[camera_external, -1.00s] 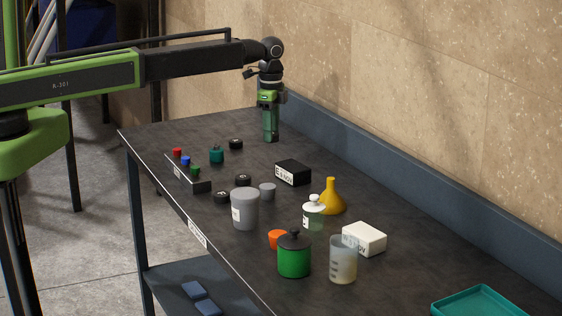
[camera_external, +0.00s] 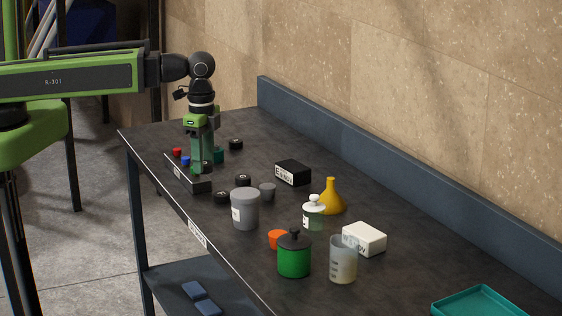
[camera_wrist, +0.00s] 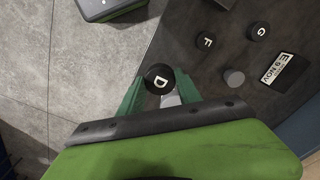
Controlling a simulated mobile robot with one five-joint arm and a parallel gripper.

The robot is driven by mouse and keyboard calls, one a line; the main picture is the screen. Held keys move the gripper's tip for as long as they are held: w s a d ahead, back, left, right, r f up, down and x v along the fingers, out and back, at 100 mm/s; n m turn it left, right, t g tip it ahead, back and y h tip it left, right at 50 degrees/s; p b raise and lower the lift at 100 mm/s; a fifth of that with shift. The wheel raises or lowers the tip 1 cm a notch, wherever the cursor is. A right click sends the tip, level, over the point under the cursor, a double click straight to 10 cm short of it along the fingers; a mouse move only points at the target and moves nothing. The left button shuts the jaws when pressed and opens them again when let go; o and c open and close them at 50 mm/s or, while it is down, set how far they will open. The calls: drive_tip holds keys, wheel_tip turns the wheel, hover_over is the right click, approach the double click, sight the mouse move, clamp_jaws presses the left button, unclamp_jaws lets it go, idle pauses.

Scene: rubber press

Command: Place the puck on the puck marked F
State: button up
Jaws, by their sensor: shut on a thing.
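In the external view the held puck is small and dark at the fingertips, in front of or over the dark rack. The puck marked F (camera_wrist: 205,41) lies flat on the table, up and right of the held puck in the wrist view. By its layout it matches the front black puck (camera_external: 222,197) in the external view. A puck marked G (camera_wrist: 258,31) lies beside it.
The rack (camera_external: 201,186) with coloured caps is close to my gripper. A black box (camera_external: 293,173), small grey cylinder (camera_external: 267,191), grey cup (camera_external: 245,209) and another black puck (camera_external: 236,144) stand nearby. The table's far end is clear.

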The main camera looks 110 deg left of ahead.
drive_tip(key=b, duration=0.7)
hover_over(221, 194)
wheel_tip(221, 194, down, 7)
drive_tip(key=shift+d, duration=0.15)
drive_tip(key=shift+a, duration=0.4)
wheel_tip(221, 194, down, 4)
drive_tip(key=b, duration=0.4)
drive_tip(key=shift+f, duration=0.25)
drive_tip(key=o, duration=1.3)
drive_tip(key=shift+d+r, duration=0.1)
drive_tip(key=shift+o, duration=0.2)
drive_tip(key=shift+r, duration=0.1)
wheel_tip(221, 194, up, 12)
drive_tip(key=p, duration=1.2)
